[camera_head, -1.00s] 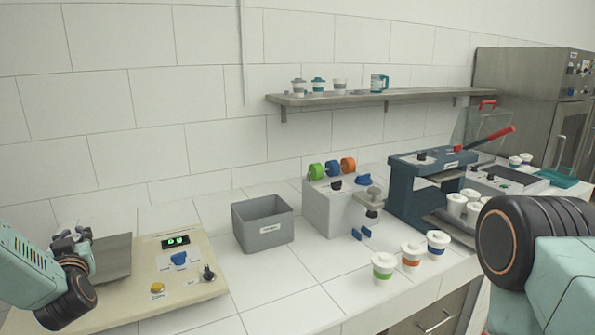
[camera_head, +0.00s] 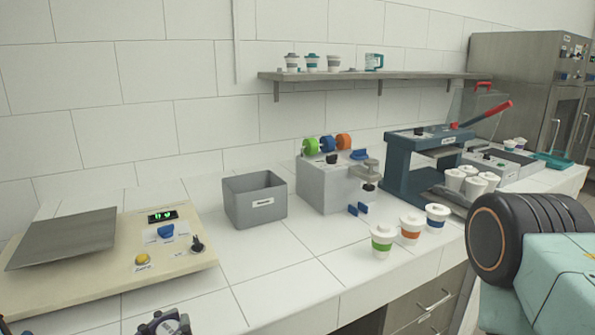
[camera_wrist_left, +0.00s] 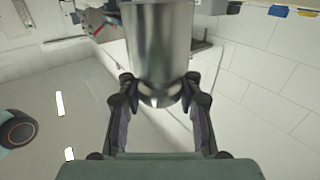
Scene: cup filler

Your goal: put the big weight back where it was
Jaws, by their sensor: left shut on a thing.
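The big weight (camera_wrist_left: 160,45) is a shiny metal cylinder in the left wrist view. My left gripper (camera_wrist_left: 158,95) is shut on it, one finger on each side of its near end. In the head view only the top of my left gripper (camera_head: 165,323) shows at the bottom edge, in front of the scale; the weight is hidden there. The beige scale (camera_head: 110,262) has a bare metal plate (camera_head: 65,238) and a lit green display. My right gripper is out of view.
A grey open bin (camera_head: 255,213) stands right of the scale. A grey box (camera_head: 328,192) with coloured rolls, a blue press (camera_head: 412,165) and several lidded cups (camera_head: 411,230) stand further right. The white counter in front of the bin is clear.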

